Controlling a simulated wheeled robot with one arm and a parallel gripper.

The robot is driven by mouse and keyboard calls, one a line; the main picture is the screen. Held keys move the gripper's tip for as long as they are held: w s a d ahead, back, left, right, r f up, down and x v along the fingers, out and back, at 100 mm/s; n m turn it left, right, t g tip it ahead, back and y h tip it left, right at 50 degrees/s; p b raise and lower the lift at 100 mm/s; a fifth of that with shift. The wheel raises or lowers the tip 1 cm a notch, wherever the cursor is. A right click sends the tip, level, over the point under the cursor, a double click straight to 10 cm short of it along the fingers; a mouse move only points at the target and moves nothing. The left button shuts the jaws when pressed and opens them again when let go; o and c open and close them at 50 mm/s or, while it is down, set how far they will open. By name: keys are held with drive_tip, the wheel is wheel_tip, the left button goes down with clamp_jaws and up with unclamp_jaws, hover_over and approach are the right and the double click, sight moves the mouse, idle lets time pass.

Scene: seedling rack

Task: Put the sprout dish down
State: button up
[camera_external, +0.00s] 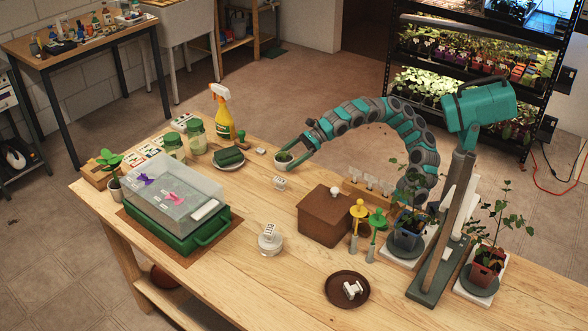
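The sprout dish (283,163), a small pale bowl with green sprouts in it, is near the far side of the wooden table. My gripper (286,157) reaches in from the right, with its teal fingers on either side of the dish, and appears closed on it. The dish looks level. I cannot tell whether its base touches the tabletop or hangs just above it. The fingers hide part of its rim.
A small white label (280,183) lies just in front of the dish. A plate with a green block (229,154) and a spray bottle (221,118) stand left. A brown box (325,218) is front right. Bare wood lies around (235,205).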

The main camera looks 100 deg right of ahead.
drive_tip(key=shift+s+r, duration=0.1)
drive_tip(key=shift+r, duration=0.2)
drive_tip(key=v, duration=1.1)
drive_tip(key=shift+s, duration=0.35)
drive_tip(key=shift+d, duration=0.1)
drive_tip(key=s+a+f+m+g+h, duration=0.1)
drive_tip(key=s+f+m+g+h, duration=0.25)
drive_tip(key=f+m, duration=0.65)
drive_tip(key=s+f+m+g+h, duration=0.2)
drive_tip(key=s+f+m, duration=0.3)
drive_tip(key=f+m, duration=0.5)
drive_tip(key=s+a+f+m+g+p, duration=0.1)
drive_tip(key=s+f+m+g+p, duration=0.1)
drive_tip(key=s+f+m+g, duration=0.2)
drive_tip(key=s+a+f+m+g+p, duration=0.1)
drive_tip(key=s+f+m+g, duration=0.3)
drive_tip(key=s+m, duration=0.6)
drive_tip(key=a+f+m+y, duration=0.1)
drive_tip(key=m, duration=0.3)
drive_tip(key=shift+a+f+m+p, duration=0.15)
drive_tip(key=shift+a+m+p, duration=0.1)
drive_tip(key=shift+m+p, duration=0.15)
